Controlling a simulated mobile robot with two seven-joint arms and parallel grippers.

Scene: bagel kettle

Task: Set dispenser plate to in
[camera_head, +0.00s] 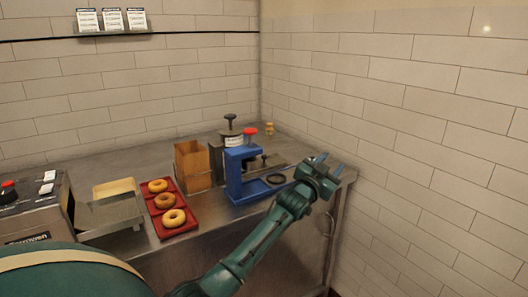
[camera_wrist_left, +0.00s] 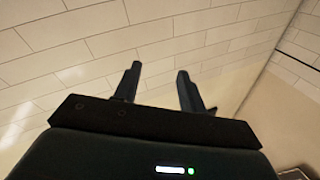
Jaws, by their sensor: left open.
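A blue dispenser (camera_head: 236,176) with a red knob on top stands near the right end of the steel counter. A dark round plate (camera_head: 275,180) shows low at its right side, sticking out past the blue frame. My left gripper (camera_head: 331,163) is open and empty, to the right of the dispenser and plate and apart from both, near the right wall. In the left wrist view the two fingers (camera_wrist_left: 158,68) stand apart with only tiled wall beyond them. The dispenser does not show there. My right gripper is in neither view.
A red tray (camera_head: 161,225) with three bagels lies left of the dispenser, with a brown box (camera_head: 192,167) behind it. A metal pan (camera_head: 108,213) and an oven (camera_head: 31,207) are farther left. The tiled wall (camera_head: 430,130) closes off the right side.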

